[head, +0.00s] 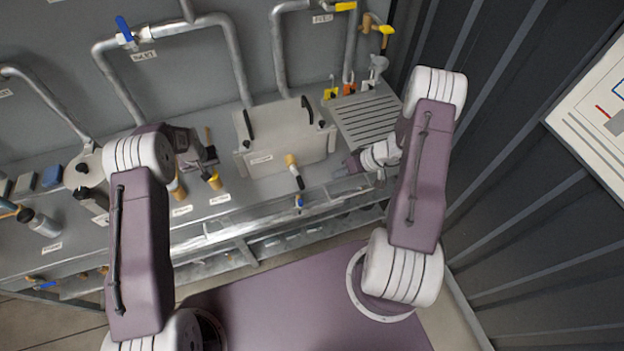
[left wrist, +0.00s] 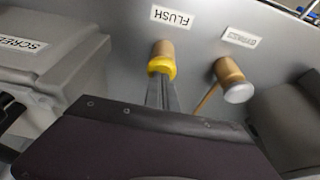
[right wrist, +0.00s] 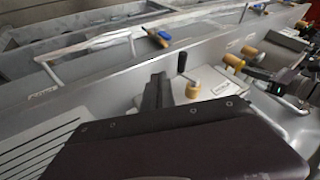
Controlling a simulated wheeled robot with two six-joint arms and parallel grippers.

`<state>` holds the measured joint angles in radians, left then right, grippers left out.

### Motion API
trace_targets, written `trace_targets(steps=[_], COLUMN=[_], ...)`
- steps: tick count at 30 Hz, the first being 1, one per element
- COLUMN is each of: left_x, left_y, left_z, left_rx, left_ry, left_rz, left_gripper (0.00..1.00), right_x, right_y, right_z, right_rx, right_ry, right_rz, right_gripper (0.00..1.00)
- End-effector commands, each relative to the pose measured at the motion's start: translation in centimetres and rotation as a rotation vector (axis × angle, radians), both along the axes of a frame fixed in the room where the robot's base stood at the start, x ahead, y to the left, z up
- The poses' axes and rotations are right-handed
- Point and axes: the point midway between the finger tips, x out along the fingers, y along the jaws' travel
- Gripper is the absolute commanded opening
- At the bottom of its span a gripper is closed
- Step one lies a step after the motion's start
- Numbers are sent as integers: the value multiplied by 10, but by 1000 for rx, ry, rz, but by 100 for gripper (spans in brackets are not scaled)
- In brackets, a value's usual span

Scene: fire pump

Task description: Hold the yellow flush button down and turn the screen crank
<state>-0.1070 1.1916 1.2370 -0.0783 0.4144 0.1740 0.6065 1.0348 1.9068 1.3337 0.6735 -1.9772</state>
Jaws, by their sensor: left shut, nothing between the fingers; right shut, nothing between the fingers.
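The yellow flush button (head: 214,182) sits on a tan post on the bench front, and it also shows in the left wrist view (left wrist: 162,66) by the FLUSH label. My left gripper (left wrist: 161,80) is shut and empty, its fingertips at the button's yellow rim. I cannot tell whether the button is pressed in. The screen crank (head: 293,166), a tan hub with a dark handle, is on the front of the grey screen box (head: 262,140). My right gripper (head: 350,165) is shut and empty, right of the crank and apart from it. The crank also shows in the right wrist view (right wrist: 193,89).
A tan knob with a pale cap (left wrist: 235,85) stands beside the flush button. A slotted drain plate (head: 368,120) lies right of the screen box. A metal rail (head: 250,226) runs along the bench front. Pipes with valves rise behind.

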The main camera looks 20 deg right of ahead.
Motion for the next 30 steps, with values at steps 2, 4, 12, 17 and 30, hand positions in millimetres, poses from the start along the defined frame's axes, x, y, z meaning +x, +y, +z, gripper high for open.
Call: trace_targets(steps=[2,4,12,17,30], left_x=[-1,-1,-2,-2,-1], left_y=[0,0,0,0,0], left_z=[-2,-2,-2,-2,-1], left_rx=[0,1,1,1,0], left_ry=[4,4,5,5,4], left_rz=[0,0,0,0,0], left_gripper=[0,0,0,0,0], right_x=[4,7,15,28,45], right_y=[-6,-9,3,20,73], right_z=[10,14,-6,-34,-66], right_rx=[-13,-20,-18,-18,-19], right_ry=[-20,-29,-28,-28,-29], right_rz=[-5,-5,-1,1,0], right_gripper=[0,0,0,0,0])
